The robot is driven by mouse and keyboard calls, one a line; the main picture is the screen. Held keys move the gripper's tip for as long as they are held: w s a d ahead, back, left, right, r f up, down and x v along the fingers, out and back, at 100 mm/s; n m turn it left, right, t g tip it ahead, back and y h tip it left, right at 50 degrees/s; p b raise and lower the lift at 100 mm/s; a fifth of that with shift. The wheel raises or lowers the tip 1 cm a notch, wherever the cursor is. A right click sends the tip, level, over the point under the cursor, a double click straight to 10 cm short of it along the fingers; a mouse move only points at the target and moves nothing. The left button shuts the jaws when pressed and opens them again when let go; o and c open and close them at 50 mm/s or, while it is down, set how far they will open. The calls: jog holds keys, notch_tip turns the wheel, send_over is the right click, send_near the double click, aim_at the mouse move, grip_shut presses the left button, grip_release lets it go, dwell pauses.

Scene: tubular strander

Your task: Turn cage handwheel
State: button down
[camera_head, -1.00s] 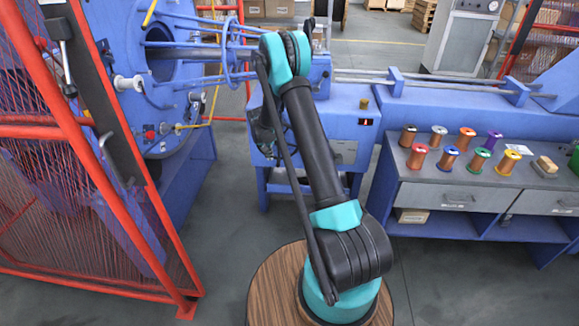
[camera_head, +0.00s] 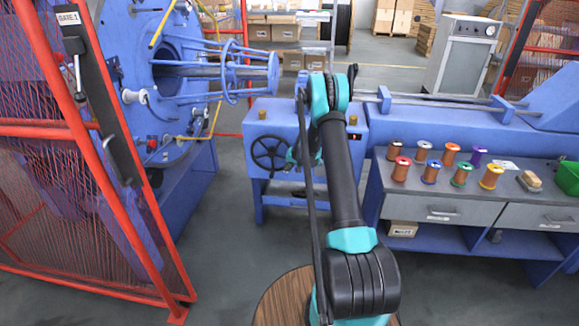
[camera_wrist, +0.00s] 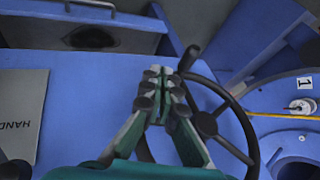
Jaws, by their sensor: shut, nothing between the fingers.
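The cage handwheel (camera_head: 270,153) is a dark spoked wheel on the front of the blue machine housing, left of my arm in the head view. In the wrist view its rim (camera_wrist: 250,130) and spokes show to the right of my fingers, and a dark handle (camera_wrist: 190,56) sticks up beside the fingertips. My gripper (camera_wrist: 158,76) is shut with nothing between its fingers. It is close to the wheel's left side in the wrist view; I cannot tell whether it touches. In the head view my gripper (camera_head: 292,156) is partly hidden by my arm.
A red mesh gate (camera_head: 80,180) stands at the left. The blue strander cage (camera_head: 230,70) lies behind it. A bench (camera_head: 440,205) with several coloured spools is at the right. A plate with lettering (camera_wrist: 22,112) is on the housing. The floor between gate and housing is clear.

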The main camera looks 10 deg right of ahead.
jog(key=w+a+f, duration=0.2)
jog(key=a+f, duration=0.2)
jog(key=shift+w+a, duration=0.2)
jog(key=shift+w, duration=0.05)
jog(key=shift+a, duration=0.15)
